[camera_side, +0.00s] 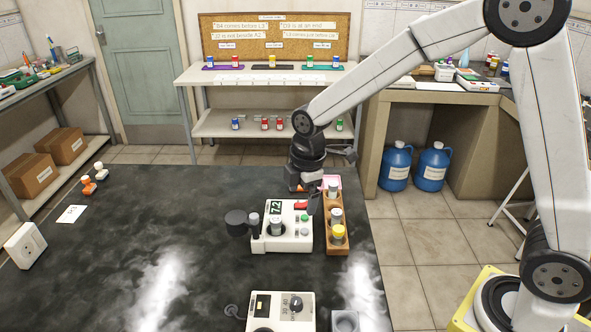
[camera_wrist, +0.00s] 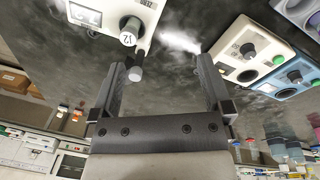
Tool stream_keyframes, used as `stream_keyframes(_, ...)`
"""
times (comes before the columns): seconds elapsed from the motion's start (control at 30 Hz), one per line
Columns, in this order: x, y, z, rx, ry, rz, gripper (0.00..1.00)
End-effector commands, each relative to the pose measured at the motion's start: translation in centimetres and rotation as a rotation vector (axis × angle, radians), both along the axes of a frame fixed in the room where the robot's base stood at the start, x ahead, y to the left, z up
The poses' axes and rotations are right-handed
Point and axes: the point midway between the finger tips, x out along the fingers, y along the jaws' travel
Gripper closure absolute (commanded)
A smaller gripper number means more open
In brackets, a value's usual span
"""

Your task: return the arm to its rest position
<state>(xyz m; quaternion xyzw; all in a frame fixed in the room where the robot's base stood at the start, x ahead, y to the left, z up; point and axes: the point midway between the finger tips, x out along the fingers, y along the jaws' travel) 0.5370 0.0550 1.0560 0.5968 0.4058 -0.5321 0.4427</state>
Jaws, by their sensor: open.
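My gripper (camera_side: 311,200) hangs at the end of my arm over the dark bench, in the side view. It is above the back part of the wooden rack (camera_side: 333,248), close to the white meter (camera_side: 267,243) that reads 7.2. In the wrist view my gripper (camera_wrist: 163,72) shows two dark fingers spread wide apart. A small grey rod with a pale tip (camera_wrist: 136,74) shows beside the left finger. I cannot tell whether they touch. Nothing is clearly held between the fingers.
The rack holds several capped vials, one with a yellow cap (camera_side: 338,232). A dark round part (camera_side: 237,218) stands left of the meter. Another white device (camera_side: 278,302) sits at the front edge, beside a grey block (camera_side: 345,321). The bench's left middle is clear.

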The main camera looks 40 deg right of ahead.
Motion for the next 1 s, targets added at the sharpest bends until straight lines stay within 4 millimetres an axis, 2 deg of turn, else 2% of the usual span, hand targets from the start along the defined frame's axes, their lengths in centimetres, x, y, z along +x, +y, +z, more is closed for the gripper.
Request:
stream_keyframes(0.3,-5.3,-2.6,-0.5,0.062,-0.042,-0.491,0.00)
stream_keyframes(0.7,-12.3,-4.9,-1.8,0.164,-0.088,-1.077,0.00)
stream_keyframes(0.8,-13.5,-5.2,-2.0,0.183,-0.094,-1.176,0.00)
stream_keyframes(1.0,-14.5,-5.5,-2.3,0.204,-0.100,-1.270,0.00)
